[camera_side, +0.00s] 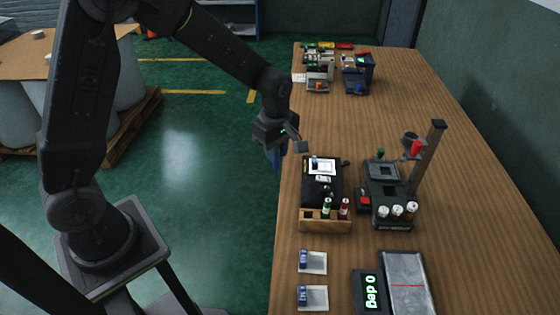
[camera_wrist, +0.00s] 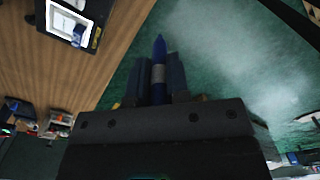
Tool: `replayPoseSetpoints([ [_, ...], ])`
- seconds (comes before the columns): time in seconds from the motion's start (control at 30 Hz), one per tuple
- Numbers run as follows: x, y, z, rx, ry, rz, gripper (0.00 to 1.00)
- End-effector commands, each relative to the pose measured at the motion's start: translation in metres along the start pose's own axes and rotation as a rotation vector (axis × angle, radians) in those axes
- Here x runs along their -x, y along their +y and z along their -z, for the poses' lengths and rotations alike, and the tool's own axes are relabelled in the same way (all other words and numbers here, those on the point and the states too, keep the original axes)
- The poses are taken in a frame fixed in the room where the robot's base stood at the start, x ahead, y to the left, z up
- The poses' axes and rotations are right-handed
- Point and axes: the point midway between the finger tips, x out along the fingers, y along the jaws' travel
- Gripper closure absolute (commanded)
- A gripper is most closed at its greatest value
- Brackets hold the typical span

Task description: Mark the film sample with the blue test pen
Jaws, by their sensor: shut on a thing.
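My gripper (camera_side: 277,148) is beside the left edge of the table in the side view. In the wrist view my gripper (camera_wrist: 159,78) is shut on the blue test pen (camera_wrist: 158,52), whose pointed end sticks out past the fingers. The film sample appears as a white sheet (camera_side: 322,166) on a black device (camera_side: 312,190); the sheet also shows at the upper left of the wrist view (camera_wrist: 66,22). The pen is apart from the sheet. Something small and blue lies at the sheet's edge.
A wooden rack (camera_side: 325,226) with a green pen (camera_side: 327,208) and a red pen (camera_side: 344,207) stands in front of the device. A dark stand with white-capped bottles (camera_side: 397,212) is to its right. Two small trays (camera_side: 318,263) lie nearer.

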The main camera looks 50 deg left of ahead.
Motion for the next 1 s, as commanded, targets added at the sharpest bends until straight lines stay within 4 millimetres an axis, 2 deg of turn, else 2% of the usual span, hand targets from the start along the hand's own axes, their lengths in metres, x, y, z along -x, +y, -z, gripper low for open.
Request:
replayPoseSetpoints([
  [0.3,-0.006,0.09,0.003,0.0,0.0,0.0,1.0],
  [0.5,-0.014,0.14,0.003,0.0,0.0,0.001,1.0],
  [0.7,-0.021,0.17,0.004,0.0,0.0,0.001,1.0],
  [1.0,-0.026,0.18,0.004,0.0,0.0,0.002,1.0],
])
